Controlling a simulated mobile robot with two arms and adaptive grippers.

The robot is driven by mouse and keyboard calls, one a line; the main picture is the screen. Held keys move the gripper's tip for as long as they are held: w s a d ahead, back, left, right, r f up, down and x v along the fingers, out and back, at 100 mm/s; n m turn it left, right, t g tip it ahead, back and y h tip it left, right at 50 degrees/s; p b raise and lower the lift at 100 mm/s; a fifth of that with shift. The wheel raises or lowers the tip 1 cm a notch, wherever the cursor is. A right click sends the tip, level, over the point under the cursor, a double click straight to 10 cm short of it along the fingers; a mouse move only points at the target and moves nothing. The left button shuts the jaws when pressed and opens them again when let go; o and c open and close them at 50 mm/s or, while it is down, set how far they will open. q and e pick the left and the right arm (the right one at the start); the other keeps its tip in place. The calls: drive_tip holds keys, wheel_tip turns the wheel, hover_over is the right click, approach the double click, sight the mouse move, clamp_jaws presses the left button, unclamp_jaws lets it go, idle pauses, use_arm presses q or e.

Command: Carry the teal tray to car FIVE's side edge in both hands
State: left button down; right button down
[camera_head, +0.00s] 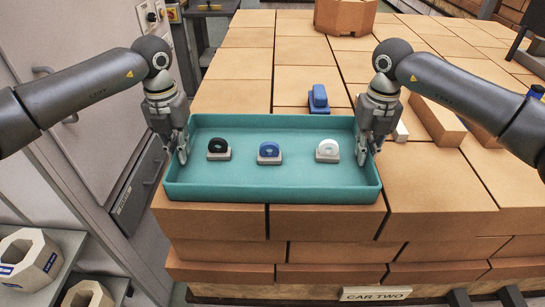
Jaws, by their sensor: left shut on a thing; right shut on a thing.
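The teal tray (270,190) is at the near edge of a brick stack whose sign reads CAR TWO (376,293). My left gripper (178,148) is shut on the tray's left wall. My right gripper (367,150) is shut on its right wall. The tray looks level; I cannot tell whether it rests on the bricks or hangs just above them. No sign reading FIVE shows.
A blue block-like object (318,98) lies on the bricks behind the tray. A loose tan brick (437,121) lies at the right, and an octagonal brick (345,14) stands at the back. Grey cabinets (85,60) and a shelf with hollow octagonal blocks (28,260) stand at left.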

use_arm(q)
drive_tip(key=shift+r, duration=0.25)
use_arm(e)
drive_tip(key=shift+r, duration=0.2)
